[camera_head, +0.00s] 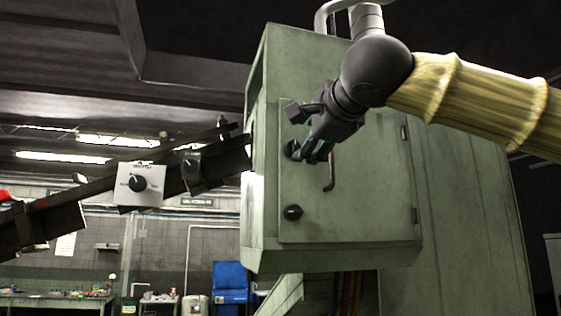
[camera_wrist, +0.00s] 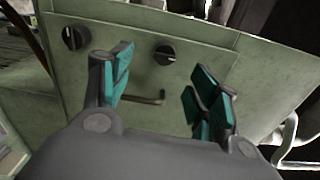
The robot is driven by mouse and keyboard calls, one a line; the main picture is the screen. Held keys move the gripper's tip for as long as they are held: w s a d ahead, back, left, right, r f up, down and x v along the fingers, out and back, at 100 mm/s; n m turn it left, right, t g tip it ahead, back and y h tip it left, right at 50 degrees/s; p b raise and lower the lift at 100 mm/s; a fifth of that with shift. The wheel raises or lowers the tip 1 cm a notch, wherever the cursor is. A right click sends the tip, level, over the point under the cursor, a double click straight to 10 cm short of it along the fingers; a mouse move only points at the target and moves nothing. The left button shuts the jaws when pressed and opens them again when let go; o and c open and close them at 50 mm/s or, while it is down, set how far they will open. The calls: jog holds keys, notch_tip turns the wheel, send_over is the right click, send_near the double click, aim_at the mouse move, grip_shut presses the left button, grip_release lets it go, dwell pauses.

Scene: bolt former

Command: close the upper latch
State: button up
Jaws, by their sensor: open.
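The upper latch (camera_head: 291,149) is a dark round knob near the left edge of the green cabinet door (camera_head: 370,215), partly covered by my gripper in the head view. In the wrist view, which is turned, the upper latch (camera_wrist: 165,55) shows ahead of the gap between my fingers. My gripper (camera_head: 318,152) is open and empty in front of the door, and its teal pads (camera_wrist: 164,82) stand wide apart. I cannot tell whether a finger touches the door. The lower latch (camera_head: 292,212) also shows at left in the wrist view (camera_wrist: 75,38).
A bent door handle (camera_head: 331,175) sticks out right of the latches, and it lies between my fingers in the wrist view (camera_wrist: 145,97). Hinges (camera_head: 404,132) are at the door's right edge.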

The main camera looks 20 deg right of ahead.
aim_at(295, 146)
jog(key=w+p, duration=0.1)
jog(key=w, duration=0.7)
jog(key=shift+w+a+r+p, duration=0.1)
jog(key=shift+a+r+p, duration=0.1)
jog(key=shift+p, duration=0.15)
jog(key=shift+s+d+f+m+b, duration=0.15)
jog(key=shift+s+m+b, duration=0.25)
jog(key=shift+b, duration=0.35)
jog(key=shift+s+m+b, duration=0.25)
jog(key=shift+m+b, duration=0.05)
jog(key=shift+b, duration=0.1)
jog(key=shift+m+b, duration=0.35)
jog(key=shift+m, duration=0.05)
jog(key=shift+w+f+m+b, duration=0.15)
jog(key=shift+w+m+b, duration=0.2)
jog(key=shift+m+b, duration=1.05)
jog(key=shift+m, duration=0.1)
jog(key=m+b, duration=0.2)
jog(key=m, duration=0.1)
jog(key=shift+s+b, duration=0.3)
jog(key=shift+b, duration=0.1)
jog(key=shift+w+r+m+b, duration=0.2)
jog(key=shift+m+b, duration=0.7)
jog(key=shift+m, duration=0.1)
jog(key=shift+s+r+m, duration=0.1)
jog(key=shift+r+m, duration=0.1)
jog(key=shift+m, duration=0.2)
